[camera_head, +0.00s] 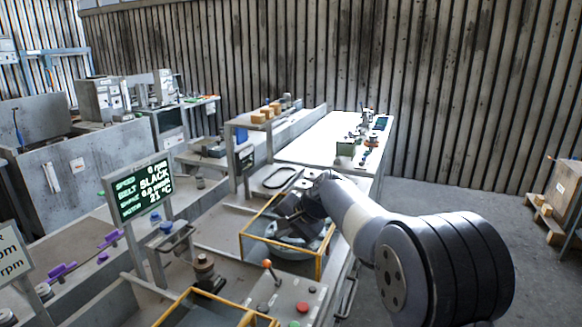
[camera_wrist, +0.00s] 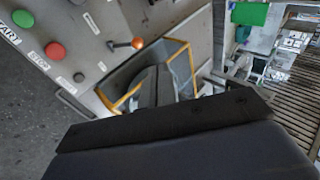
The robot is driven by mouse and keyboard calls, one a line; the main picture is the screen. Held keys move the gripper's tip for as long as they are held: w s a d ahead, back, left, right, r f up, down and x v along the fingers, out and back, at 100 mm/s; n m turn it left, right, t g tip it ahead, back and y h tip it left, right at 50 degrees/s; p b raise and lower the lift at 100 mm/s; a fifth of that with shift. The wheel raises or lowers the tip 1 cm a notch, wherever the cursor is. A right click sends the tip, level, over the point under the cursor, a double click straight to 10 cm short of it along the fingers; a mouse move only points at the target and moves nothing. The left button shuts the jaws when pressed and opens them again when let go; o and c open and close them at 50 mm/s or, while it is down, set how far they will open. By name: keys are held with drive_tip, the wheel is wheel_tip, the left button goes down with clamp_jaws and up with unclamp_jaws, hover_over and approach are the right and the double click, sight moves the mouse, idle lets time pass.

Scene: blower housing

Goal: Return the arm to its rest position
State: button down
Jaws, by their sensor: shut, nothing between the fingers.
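My arm (camera_head: 350,210) reaches from the lower right towards the middle of the head view. My gripper (camera_head: 284,222) is over a yellow-edged open housing (camera_head: 321,268), in front of a grey curved part (camera_head: 305,254) inside it. Its fingers are together and hold nothing visible. In the wrist view, the dark gripper body fills the bottom and the closed fingers (camera_wrist: 155,88) point at the yellow-edged housing (camera_wrist: 188,62). The arm hides part of the housing, and I cannot tell whether the fingertips touch anything.
A control panel with an orange-knobbed lever (camera_head: 268,264) and a red button (camera_head: 302,307) stands in front of the housing. A lit display reading "SLACK" (camera_head: 143,188) stands left. A white bench (camera_head: 310,150) lies behind. Bare floor (camera_head: 440,195) is open at right.

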drive_tip(key=w+a+f, duration=0.2)
drive_tip(key=w+f, duration=0.1)
drive_tip(key=f, duration=0.6)
drive_tip(key=shift+a+f+b, duration=0.15)
drive_tip(key=shift+f+b, duration=0.25)
drive_tip(key=shift+b, duration=0.05)
drive_tip(key=shift+r, duration=0.1)
